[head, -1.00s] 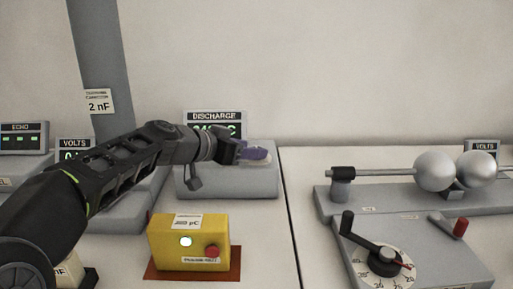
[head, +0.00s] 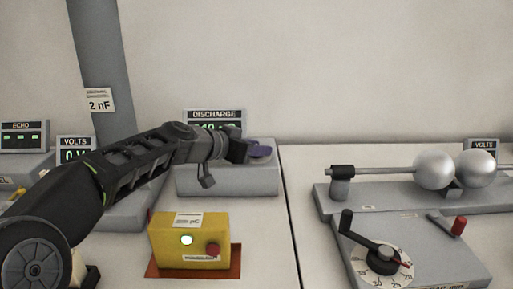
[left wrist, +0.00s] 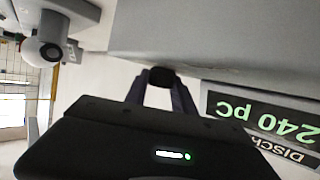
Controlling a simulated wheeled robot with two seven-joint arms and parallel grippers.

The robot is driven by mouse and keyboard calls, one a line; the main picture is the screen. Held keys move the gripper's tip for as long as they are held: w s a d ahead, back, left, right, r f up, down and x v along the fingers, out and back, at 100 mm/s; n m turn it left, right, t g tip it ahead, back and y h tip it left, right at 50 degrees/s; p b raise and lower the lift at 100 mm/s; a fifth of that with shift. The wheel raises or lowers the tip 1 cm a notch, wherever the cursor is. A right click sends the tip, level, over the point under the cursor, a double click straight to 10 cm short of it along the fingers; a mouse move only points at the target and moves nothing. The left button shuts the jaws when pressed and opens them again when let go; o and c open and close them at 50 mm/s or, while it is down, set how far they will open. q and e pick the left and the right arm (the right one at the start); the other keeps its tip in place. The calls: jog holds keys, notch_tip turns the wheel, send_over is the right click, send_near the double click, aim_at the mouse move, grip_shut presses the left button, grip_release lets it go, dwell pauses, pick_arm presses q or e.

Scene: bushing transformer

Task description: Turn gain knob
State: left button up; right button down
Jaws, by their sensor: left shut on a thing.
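The grey discharge meter (head: 225,181) stands at the back centre in the head view, its display (head: 213,117) partly hidden by my left arm. In the left wrist view the display (left wrist: 265,120) is upside down and reads 240 pC in green. The dark gain knob (left wrist: 160,76) shows between my fingertips in the left wrist view; in the head view my gripper covers it. My left gripper (head: 262,152), with purplish fingers, is shut on the knob at the meter's right part. It also shows in the left wrist view (left wrist: 160,88). My right gripper is out of view.
A yellow box (head: 172,245) with a red button stands on a brown mat in front of the meter. To the right are two metal spheres (head: 435,170) on a grey base and a dial with a crank (head: 382,262). A grey post (head: 97,60) rises behind my left arm.

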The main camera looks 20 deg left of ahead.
pick_arm(q)
grip_shut()
